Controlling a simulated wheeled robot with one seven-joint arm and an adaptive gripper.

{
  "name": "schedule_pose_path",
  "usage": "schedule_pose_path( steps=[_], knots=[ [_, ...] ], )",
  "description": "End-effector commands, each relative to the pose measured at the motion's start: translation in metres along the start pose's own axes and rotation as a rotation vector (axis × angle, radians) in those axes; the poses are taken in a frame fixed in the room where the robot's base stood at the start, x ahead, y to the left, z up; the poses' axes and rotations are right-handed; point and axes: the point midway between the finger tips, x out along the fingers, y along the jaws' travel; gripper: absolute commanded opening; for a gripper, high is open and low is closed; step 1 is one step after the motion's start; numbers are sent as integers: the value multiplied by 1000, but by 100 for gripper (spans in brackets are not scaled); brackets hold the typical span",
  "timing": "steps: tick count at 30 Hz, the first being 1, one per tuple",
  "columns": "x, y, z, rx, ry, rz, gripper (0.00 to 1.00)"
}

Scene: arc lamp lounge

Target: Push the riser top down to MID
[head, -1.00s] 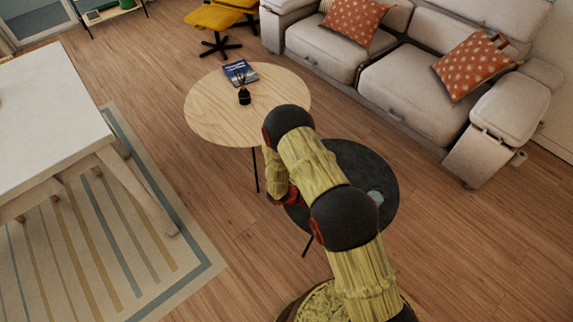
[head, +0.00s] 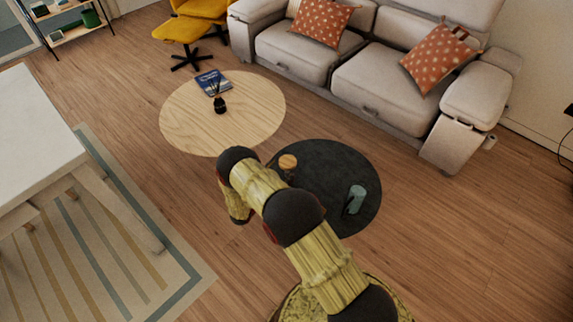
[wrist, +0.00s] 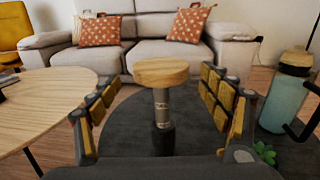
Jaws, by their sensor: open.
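The riser stands upright on the dark round table (head: 330,215), with a round light-wood top (wrist: 160,72) on a grey metal post (wrist: 162,105) and a black lower sleeve (wrist: 163,138). Small markings on the post are too small to read. The wooden top also shows in the head view (head: 288,161), just beyond my arm. My gripper (wrist: 160,88) is open, with one padded finger on each side of the riser in the wrist view. The top lies ahead between the fingers, and neither finger visibly touches it. In the head view my arm hides the gripper.
A teal bottle (wrist: 284,100) with a black handle stands right of the riser, near the right finger; a small green item (wrist: 264,153) lies by it. A wooden round table (head: 240,130) holds a blue book (head: 213,82) and a black pot (head: 220,105). A sofa (head: 375,90) stands behind.

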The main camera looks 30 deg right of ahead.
Motion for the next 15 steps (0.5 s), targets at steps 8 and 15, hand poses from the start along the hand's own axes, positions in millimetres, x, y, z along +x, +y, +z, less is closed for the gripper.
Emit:
schedule_pose_path(
  steps=[8,15],
  knots=[
    [37,-1,-1,0,0,-2,78],
    [44,-1,0,0,0,-2,78]
  ],
)
